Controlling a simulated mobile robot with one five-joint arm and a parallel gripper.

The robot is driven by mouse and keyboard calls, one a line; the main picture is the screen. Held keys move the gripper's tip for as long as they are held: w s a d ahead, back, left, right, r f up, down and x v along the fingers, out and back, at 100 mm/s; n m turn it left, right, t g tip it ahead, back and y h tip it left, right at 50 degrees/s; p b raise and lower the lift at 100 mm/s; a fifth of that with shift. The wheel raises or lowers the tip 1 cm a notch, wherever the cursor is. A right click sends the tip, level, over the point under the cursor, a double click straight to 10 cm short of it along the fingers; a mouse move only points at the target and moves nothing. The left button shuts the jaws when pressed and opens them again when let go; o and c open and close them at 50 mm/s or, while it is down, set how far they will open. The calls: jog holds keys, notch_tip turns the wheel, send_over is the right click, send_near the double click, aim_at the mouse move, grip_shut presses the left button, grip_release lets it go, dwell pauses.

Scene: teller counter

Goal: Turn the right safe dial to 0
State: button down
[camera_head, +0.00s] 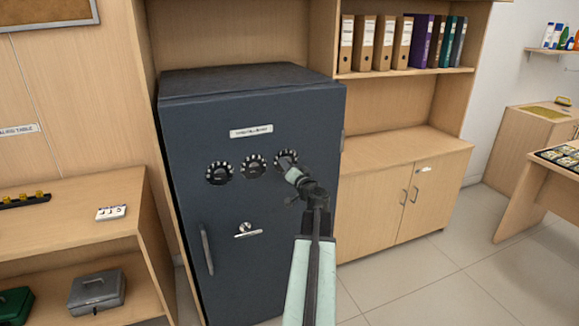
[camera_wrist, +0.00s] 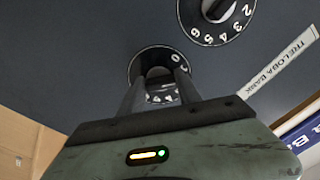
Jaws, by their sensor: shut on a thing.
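The dark blue-grey safe (camera_head: 255,195) stands in the middle of the head view with three black dials in a row. The right dial (camera_head: 281,156) is partly covered by my gripper (camera_head: 289,170). In the wrist view, my gripper (camera_wrist: 159,77) is shut on the knob of the right dial (camera_wrist: 150,52), with one finger on each side. A 0 and a 1 show at the dial's upper right edge in that view. The fingers hide part of the number ring, and I cannot tell which number the dial is set to.
The middle dial (camera_head: 253,166) and left dial (camera_head: 219,173) are beside it. A label plate (camera_head: 251,131) is above, and a small handle (camera_head: 247,230) and long door handle (camera_head: 207,250) are below. Wooden shelving (camera_head: 440,145) adjoins on the right; floor (camera_head: 430,280) is clear there.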

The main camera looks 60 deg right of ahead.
jog(key=shift+s+d+f+n, duration=0.1)
jog(key=shift+f+n, duration=0.05)
jog(key=shift+n, duration=3.85)
jog(key=c, duration=0.8)
grip_release()
jog(key=shift+c, duration=0.2)
jog(key=v, duration=0.7)
jog(key=shift+s+a, duration=0.25)
jog(key=shift+s, duration=0.05)
